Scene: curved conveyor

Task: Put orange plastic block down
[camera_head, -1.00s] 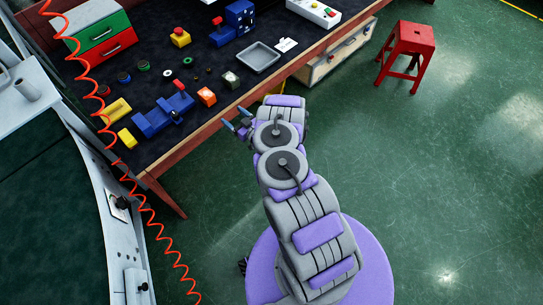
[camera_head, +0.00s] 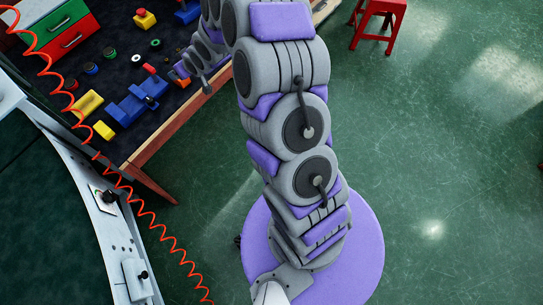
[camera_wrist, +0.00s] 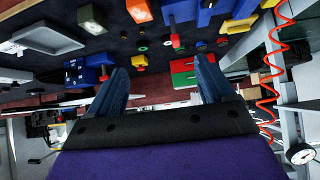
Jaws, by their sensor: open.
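The orange block (camera_head: 184,82) rests on the dark bench top, right of the blue vise-like fixture, and is partly covered by my gripper (camera_head: 180,71) in the head view. In the wrist view the orange block (camera_wrist: 139,11), with a white label on its face, is at the top edge, beyond and apart from the fingers. My gripper (camera_wrist: 160,70) is open, its two blue fingers wide apart with nothing held between them.
The blue fixture (camera_head: 134,106) and yellow blocks (camera_head: 88,103) lie left of the orange block. A red stool (camera_head: 379,22) stands on the open green floor.

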